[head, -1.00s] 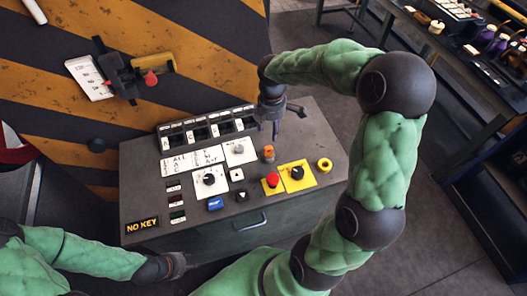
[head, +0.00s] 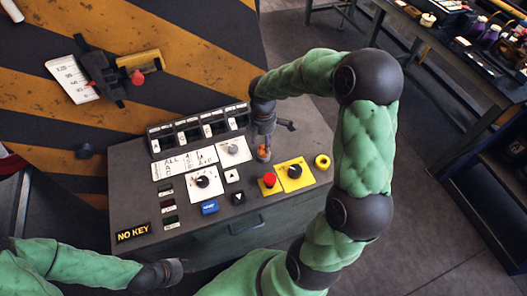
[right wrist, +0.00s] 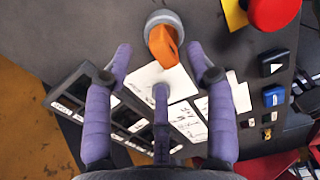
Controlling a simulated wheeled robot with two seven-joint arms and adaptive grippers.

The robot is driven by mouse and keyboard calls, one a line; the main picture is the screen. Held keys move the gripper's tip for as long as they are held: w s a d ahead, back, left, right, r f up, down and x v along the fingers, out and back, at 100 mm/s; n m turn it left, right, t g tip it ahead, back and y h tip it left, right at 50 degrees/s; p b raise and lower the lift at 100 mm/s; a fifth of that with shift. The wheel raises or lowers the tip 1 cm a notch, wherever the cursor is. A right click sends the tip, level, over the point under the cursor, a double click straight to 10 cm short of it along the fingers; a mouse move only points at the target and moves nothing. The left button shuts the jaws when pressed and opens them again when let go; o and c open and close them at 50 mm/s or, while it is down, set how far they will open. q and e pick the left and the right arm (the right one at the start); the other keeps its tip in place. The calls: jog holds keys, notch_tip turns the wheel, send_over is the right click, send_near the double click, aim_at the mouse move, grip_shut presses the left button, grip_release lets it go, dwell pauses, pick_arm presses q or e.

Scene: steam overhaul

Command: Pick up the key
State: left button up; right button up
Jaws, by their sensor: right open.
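The orange key (head: 263,153) stands in a round grey lock on the sloping top of the control console (head: 282,208). In the right wrist view the key (right wrist: 163,46) is seen from above, just beyond the fingers. My right gripper (head: 264,142) is directly above the key and partly hides it in the head view. Its purple fingers (right wrist: 160,64) are spread, with nothing between them; contact with the key is not visible. My left gripper (head: 176,272) is low at the console's front left, away from the key; its fingers are too unclear to judge.
A red button (head: 269,181), a black knob on a yellow plate (head: 294,173) and a yellow ring (head: 322,162) sit close to the key. Several switches (head: 200,129) line the console's back edge. A striped wall (head: 150,35) rises behind; a workbench (head: 440,40) stands at right.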

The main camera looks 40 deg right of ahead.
aim_at(263, 146)
notch_tip(263, 146, down, 4)
jog(key=shift+r+b, duration=0.2)
jog(key=shift+b, duration=0.1)
grip_shut()
jog(key=shift+r, duration=0.2)
jog(key=shift+r, duration=0.2)
notch_tip(263, 146, up, 3)
jog(key=shift+s+r+p, duration=0.1)
jog(key=shift+p, duration=0.35)
jog(key=s+a+r+p, duration=0.2)
jog(key=s+a+r, duration=0.3)
jog(key=s+r, duration=0.4)
jog(key=s, duration=0.4)
